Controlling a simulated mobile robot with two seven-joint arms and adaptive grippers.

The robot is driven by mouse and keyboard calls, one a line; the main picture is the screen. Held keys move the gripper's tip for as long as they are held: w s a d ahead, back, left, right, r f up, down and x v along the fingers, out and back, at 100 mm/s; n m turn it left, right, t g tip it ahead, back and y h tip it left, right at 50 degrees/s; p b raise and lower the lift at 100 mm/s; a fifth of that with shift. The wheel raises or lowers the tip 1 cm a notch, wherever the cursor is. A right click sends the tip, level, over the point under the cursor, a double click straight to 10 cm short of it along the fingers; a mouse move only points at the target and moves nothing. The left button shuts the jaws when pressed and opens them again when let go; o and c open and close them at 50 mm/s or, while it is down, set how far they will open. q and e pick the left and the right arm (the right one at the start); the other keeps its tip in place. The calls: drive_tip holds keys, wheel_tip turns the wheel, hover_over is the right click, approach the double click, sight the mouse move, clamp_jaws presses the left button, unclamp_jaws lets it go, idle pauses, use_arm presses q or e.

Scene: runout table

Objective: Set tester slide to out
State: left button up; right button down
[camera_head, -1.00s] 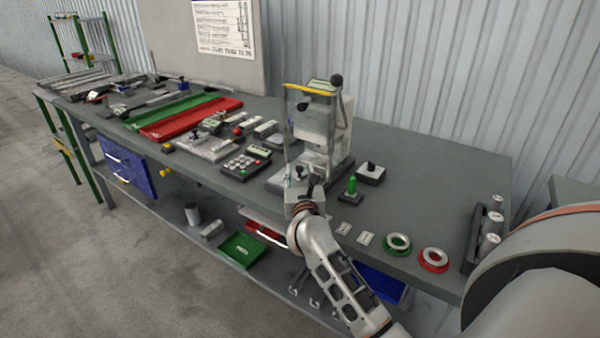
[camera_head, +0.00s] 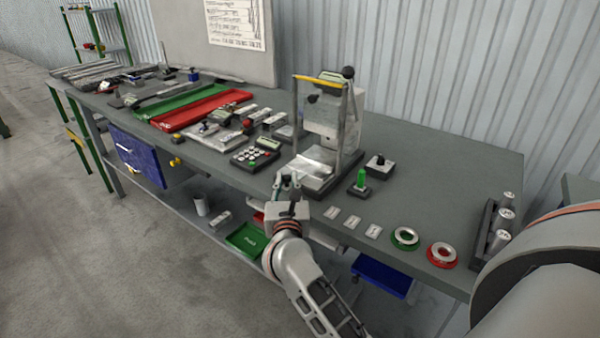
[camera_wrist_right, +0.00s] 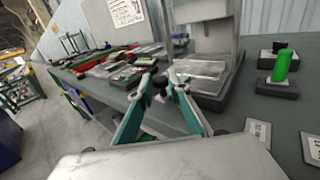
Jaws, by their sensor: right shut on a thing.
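The tester (camera_head: 330,120) stands upright at the middle of the bench, with a yellow-topped guard frame. Its slide, a bright metal plate (camera_head: 313,164), lies low at the tester's front and also shows in the wrist view (camera_wrist_right: 203,70). My right gripper (camera_head: 287,181) is at the bench's front edge, in front of the tester and the plate. In the wrist view its fingertips (camera_wrist_right: 160,84) are closed around a small dark knob, beside the near left end of the metal plate. The fingers hide part of the knob and its joint to the slide. My left gripper is out of view.
A keypad box (camera_head: 255,152) is left of the tester. A green-knobbed block (camera_head: 360,182) and a black-knobbed block (camera_head: 379,165) are to its right. Tags, a green ring (camera_head: 405,238) and a red ring (camera_head: 443,254) lie farther right. The floor in front is clear.

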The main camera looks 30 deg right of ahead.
drive_tip(key=shift+s+a+f, duration=0.1)
drive_tip(key=shift+s+a, duration=0.05)
drive_tip(key=shift+a, duration=0.3)
drive_tip(key=c, duration=2.2)
unclamp_jaws()
drive_tip(key=shift+c, duration=0.2)
drive_tip(key=o, duration=0.3)
drive_tip(key=shift+s+a, duration=0.1)
drive_tip(key=shift+a, duration=0.05)
drive_tip(key=shift+o, duration=0.2)
drive_tip(key=v, duration=1.2)
